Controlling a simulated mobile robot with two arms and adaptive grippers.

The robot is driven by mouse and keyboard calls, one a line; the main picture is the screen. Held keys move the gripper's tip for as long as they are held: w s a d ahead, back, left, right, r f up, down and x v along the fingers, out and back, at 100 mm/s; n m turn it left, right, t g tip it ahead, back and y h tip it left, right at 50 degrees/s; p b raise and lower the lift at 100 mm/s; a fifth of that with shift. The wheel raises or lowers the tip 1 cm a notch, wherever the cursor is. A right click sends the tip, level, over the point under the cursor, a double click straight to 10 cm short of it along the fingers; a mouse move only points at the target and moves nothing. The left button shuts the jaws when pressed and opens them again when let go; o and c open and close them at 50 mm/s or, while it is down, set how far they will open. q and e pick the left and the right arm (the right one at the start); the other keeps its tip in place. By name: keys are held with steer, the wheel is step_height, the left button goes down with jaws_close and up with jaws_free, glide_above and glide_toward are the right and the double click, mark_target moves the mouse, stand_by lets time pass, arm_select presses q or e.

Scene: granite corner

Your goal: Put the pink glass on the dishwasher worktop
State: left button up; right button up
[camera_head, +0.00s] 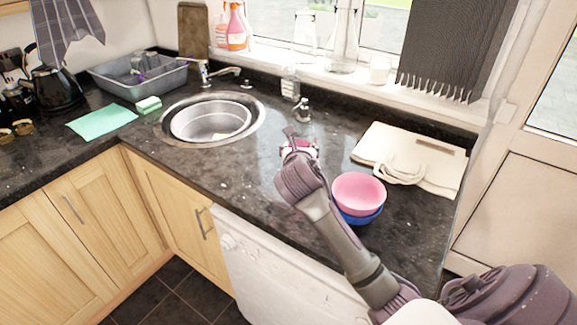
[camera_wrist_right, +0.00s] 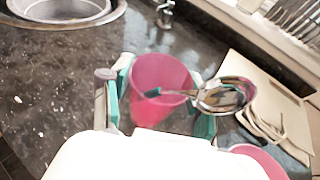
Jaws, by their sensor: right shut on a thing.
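The pink glass (camera_wrist_right: 160,82) sits between the teal-tipped fingers of my right gripper (camera_wrist_right: 162,100) in the wrist view, which are shut on it. In the head view my right gripper (camera_head: 298,150) is over the dark worktop (camera_head: 245,185) above the white dishwasher (camera_head: 285,265). Only a small pink part of the glass shows there, behind the gripper. A shiny spoon-like metal thing (camera_wrist_right: 225,95) crosses the glass's rim in the wrist view. I cannot tell whether the glass's base touches the worktop. My left gripper is out of view.
A pink bowl (camera_head: 358,191) is stacked in a blue bowl (camera_head: 362,217) right of my gripper. A round sink (camera_head: 165,130) is to the left, a tap (camera_head: 303,110) behind. The worktop between sink and gripper is clear.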

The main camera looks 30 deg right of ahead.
steer(key=shift+w+a+f, duration=0.45)
steer(key=shift+f, duration=0.6)
steer(key=shift+w+a+f, duration=0.4)
steer(key=shift+w+f, duration=0.1)
steer(key=shift+f, duration=0.55)
steer(key=shift+w+a+f, duration=0.45)
steer(key=shift+f, duration=0.6)
steer(key=o, duration=1.2)
steer(key=shift+f, duration=0.15)
steer(key=shift+o, duration=0.2)
steer(key=v, duration=1.2)
